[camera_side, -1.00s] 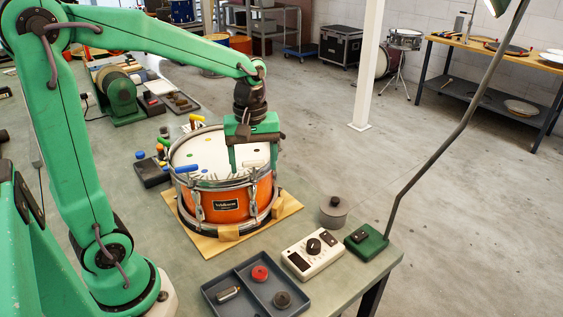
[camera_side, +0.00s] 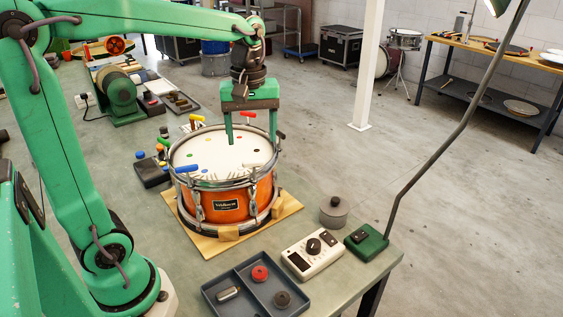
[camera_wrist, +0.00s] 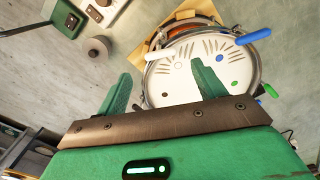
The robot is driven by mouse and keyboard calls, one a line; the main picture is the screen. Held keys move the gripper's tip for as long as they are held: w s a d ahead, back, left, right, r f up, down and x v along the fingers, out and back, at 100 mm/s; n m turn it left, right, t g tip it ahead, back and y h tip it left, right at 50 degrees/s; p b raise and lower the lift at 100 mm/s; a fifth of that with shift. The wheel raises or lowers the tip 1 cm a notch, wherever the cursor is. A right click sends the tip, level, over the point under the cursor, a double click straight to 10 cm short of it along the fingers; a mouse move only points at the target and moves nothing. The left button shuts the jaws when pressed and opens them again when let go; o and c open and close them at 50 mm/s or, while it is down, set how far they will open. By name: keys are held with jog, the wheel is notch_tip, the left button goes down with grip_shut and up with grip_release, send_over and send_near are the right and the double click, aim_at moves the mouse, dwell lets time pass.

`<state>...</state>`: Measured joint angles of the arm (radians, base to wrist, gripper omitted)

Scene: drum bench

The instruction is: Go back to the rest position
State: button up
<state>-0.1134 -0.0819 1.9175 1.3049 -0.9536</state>
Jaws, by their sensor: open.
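My gripper (camera_side: 251,141) is open and empty above the far part of the drum's white head. Its two green fingers point down and are apart from each other. The drum (camera_side: 226,204) has an orange shell and metal rims, and sits on a wooden board (camera_side: 285,211). Coloured dots and dark fan-shaped marks show on its head. In the wrist view my gripper (camera_wrist: 160,72) also stands open, with one finger over the drum head (camera_wrist: 175,88) and the other outside the rim. No rest position is marked in view.
A grey tray (camera_side: 240,306), a white dial box (camera_side: 314,267), a grey lidded pot (camera_side: 334,211) and a green lamp base (camera_side: 366,240) occupy the front bench. Open floor lies right.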

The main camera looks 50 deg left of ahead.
jog(key=shift+s, duration=0.1)
jog(key=s+d+f+m+t, duration=0.1)
jog(key=s+d+m+t, duration=0.1)
jog(key=s+m, duration=0.3)
jog(key=s+d+f+m+t, duration=0.1)
jog(key=s+m+t, duration=0.2)
jog(key=s+m, duration=0.3)
jog(key=shift+d+m+t, duration=0.3)
jog(key=shift+d+m, duration=0.1)
jog(key=shift+m, duration=0.2)
dwell(1.1)
